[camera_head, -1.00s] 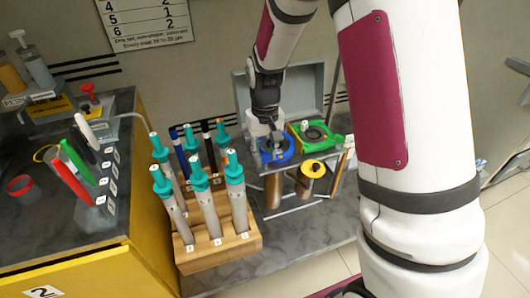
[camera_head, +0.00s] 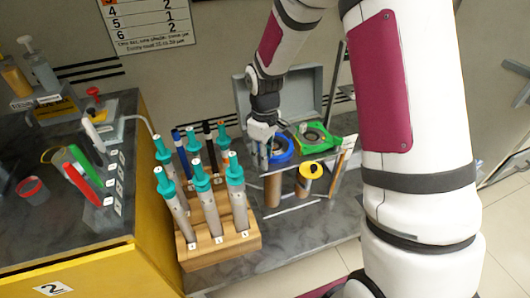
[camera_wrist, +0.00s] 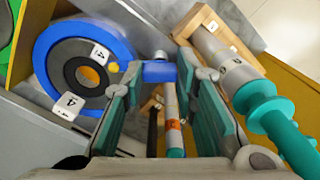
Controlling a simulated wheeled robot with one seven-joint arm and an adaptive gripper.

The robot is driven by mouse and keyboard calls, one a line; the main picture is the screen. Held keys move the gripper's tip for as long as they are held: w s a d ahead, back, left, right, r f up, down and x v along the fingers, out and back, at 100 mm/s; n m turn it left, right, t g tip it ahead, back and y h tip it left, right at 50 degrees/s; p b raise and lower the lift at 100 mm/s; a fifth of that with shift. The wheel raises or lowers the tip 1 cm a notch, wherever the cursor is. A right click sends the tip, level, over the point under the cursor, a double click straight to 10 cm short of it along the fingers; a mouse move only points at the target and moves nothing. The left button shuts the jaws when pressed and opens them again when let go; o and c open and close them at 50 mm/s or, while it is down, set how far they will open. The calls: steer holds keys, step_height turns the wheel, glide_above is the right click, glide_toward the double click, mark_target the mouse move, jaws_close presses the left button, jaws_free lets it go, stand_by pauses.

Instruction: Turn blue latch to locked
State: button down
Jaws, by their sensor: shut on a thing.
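The blue latch is a blue ring (camera_wrist: 75,62) around a dark collar with an orange-brown centre, at the left of the wrist view. In the head view the blue ring (camera_head: 281,147) sits on the metal stand beside a green one. A small blue tab (camera_wrist: 160,71) with a silver pin sticks out at the ring's right side. My gripper (camera_wrist: 160,80) has its teal pads on either side of this tab and is shut on it. In the head view my gripper (camera_head: 262,158) is at the ring's left edge and hides part of it.
A wooden rack (camera_head: 245,238) with several teal-topped pipettes stands close to the left of my gripper. One teal-topped pipette (camera_wrist: 235,80) shows close by in the wrist view. The green ring (camera_head: 315,137) and a yellow-capped cylinder (camera_head: 311,170) are to the right. A grey panel stands behind.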

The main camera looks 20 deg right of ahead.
steer(key=shift+n+p, duration=0.45)
steer(key=shift+n, duration=0.75)
steer(key=c, duration=1.3)
jaws_free()
steer(key=shift+r, duration=0.15)
step_height(320, 180, up, 12)
steer(key=shift+f, duration=0.15)
